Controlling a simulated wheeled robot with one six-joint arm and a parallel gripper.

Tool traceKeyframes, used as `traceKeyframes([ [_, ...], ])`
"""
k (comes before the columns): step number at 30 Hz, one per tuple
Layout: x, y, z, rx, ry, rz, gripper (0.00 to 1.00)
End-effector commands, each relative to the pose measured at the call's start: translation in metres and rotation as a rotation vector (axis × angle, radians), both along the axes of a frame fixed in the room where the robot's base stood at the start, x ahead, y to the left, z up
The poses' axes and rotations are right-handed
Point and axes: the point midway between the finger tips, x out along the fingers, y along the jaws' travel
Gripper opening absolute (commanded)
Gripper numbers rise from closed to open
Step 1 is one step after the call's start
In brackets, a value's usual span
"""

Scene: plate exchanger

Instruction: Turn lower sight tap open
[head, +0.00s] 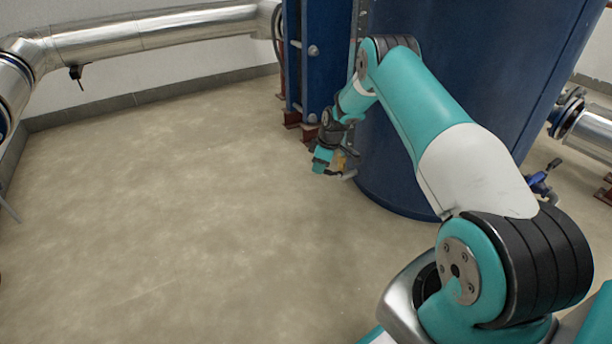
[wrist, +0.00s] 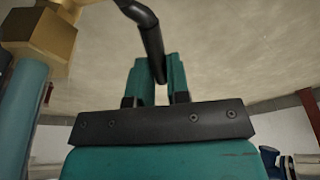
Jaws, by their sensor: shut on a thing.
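In the wrist view, the two teal fingers of my gripper (wrist: 160,80) are shut on a black bent lever (wrist: 149,28), which I take to be the handle of the lower sight tap. The lever runs up from between the fingers and bends to the left at the top. A brass tap body (wrist: 42,32) shows at the upper left, above a teal-grey tube (wrist: 20,112). In the head view, my gripper (head: 322,162) is low beside the blue tank, next to a small brass part (head: 340,160). The lever is too small to make out there.
The large blue tank (head: 400,180) stands close to the right of my gripper. A blue upright frame (head: 312,62) on dark red feet is behind it. A silver pipe (head: 140,40) runs along the back wall. The floor (head: 180,220) to the left is clear.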

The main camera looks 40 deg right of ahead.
Motion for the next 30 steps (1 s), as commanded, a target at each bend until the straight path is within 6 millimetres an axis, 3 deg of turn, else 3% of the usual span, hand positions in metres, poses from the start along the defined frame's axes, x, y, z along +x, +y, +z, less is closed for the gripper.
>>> traceKeyframes([
  [3, 0.001, -0.012, 0.0, 0.012, -0.011, -0.01, 0.0],
  [11, 0.002, -0.008, 0.0, 0.008, -0.006, -0.009, 0.0],
  [12, 0.002, -0.007, 0.0, 0.008, -0.006, -0.008, 0.19],
  [15, 0.003, -0.005, 0.0, 0.009, -0.007, -0.005, 0.42],
  [30, 0.005, 0.008, 0.001, 0.004, -0.003, 0.012, 0.43],
])
